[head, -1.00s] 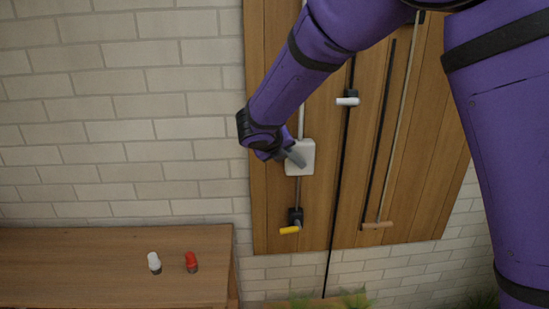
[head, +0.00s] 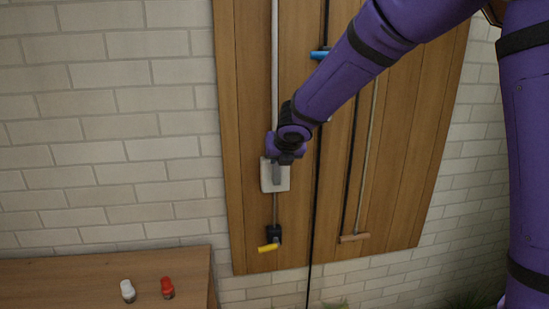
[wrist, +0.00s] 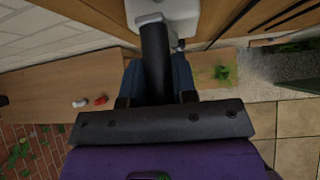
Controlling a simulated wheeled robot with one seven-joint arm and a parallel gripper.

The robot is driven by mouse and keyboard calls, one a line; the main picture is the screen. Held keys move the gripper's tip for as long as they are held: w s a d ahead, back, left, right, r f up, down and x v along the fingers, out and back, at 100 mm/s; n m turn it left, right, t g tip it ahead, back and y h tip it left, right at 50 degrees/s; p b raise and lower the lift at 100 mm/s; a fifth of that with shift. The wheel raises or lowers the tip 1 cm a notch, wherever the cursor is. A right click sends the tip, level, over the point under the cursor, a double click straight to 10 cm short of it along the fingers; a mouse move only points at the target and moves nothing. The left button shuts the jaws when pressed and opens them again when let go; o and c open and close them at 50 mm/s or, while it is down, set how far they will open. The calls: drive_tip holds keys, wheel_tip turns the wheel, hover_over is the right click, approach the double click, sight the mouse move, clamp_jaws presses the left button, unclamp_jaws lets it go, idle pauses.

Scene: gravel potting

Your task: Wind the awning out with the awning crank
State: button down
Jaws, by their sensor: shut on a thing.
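The awning crank (head: 276,174) is a grey arm on a pale square box on the wooden panel. Its arm points roughly up in the head view. In the wrist view its dark round grip (wrist: 155,62) runs from the pale box (wrist: 178,14) down between my fingers. My gripper (head: 287,153) is shut on this grip, just above and in front of the box; it also shows in the wrist view (wrist: 157,85). The fingers hide part of the grip. The awning is not in view.
A yellow handle (head: 268,248) sits below the box, and a blue handle (head: 319,55) up to its right. A rod with a wooden handle (head: 354,238) hangs farther right.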

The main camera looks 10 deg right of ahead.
drive_tip(key=shift+d+f, duration=0.1)
drive_tip(key=shift+d, duration=0.2)
drive_tip(key=c, duration=0.9)
unclamp_jaws()
drive_tip(key=v, duration=1)
drive_tip(key=shift+s+r, duration=0.25)
drive_tip(key=shift+r, duration=0.05)
